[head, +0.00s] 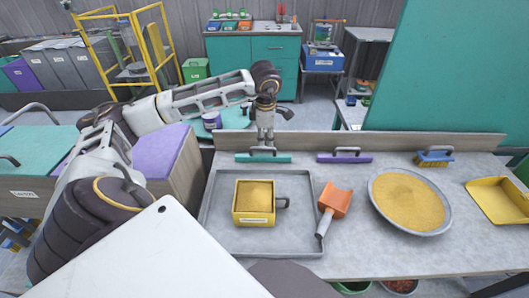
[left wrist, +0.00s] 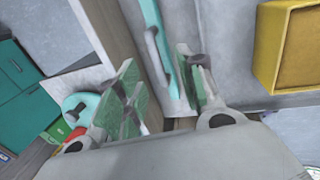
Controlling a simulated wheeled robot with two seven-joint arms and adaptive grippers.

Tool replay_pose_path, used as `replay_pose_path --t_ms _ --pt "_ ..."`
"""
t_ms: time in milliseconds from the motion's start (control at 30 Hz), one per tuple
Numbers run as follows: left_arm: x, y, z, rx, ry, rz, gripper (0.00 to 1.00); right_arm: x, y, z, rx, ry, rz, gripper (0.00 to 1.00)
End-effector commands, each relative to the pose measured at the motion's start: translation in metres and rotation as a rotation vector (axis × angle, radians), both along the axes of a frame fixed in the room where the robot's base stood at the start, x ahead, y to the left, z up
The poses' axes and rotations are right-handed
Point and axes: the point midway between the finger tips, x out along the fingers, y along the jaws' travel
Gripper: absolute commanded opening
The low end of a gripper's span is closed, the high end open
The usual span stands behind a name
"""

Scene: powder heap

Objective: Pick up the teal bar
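The teal bar (head: 250,158) lies at the back edge of the grey worktop, behind the metal tray, with a grey handle on top. It also shows in the left wrist view (left wrist: 157,22), beyond the fingers. My left gripper (head: 265,141) points down just above the handle. In the left wrist view its green-padded fingers (left wrist: 160,92) stand apart with nothing held between them. The bar and its handle appear near the right-hand finger, which hides part of the bar. I cannot tell whether a finger touches the handle. My right gripper is not in view.
A low wooden board (head: 400,143) runs behind the bar. The metal tray (head: 215,225) holds a yellow box (head: 254,219). A purple bar (head: 330,159), orange scoop (head: 335,199), powder-filled basin (head: 447,222), brush (head: 433,163) and yellow dustpan (head: 500,200) are to the right.

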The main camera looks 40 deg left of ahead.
Motion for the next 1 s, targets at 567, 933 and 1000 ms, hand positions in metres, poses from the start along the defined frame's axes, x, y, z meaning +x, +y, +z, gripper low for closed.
replay_pose_path --t_ms 567,933,1000 --pt "0.005 0.005 -0.034 -0.001 0.001 0.000 0.38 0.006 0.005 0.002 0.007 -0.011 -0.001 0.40" --pt "0.006 0.012 -0.045 0.000 0.001 0.001 0.38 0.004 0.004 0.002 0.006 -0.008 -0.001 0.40" --pt "0.007 0.016 -0.052 0.001 0.002 0.001 0.38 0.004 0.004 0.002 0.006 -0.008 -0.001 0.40"
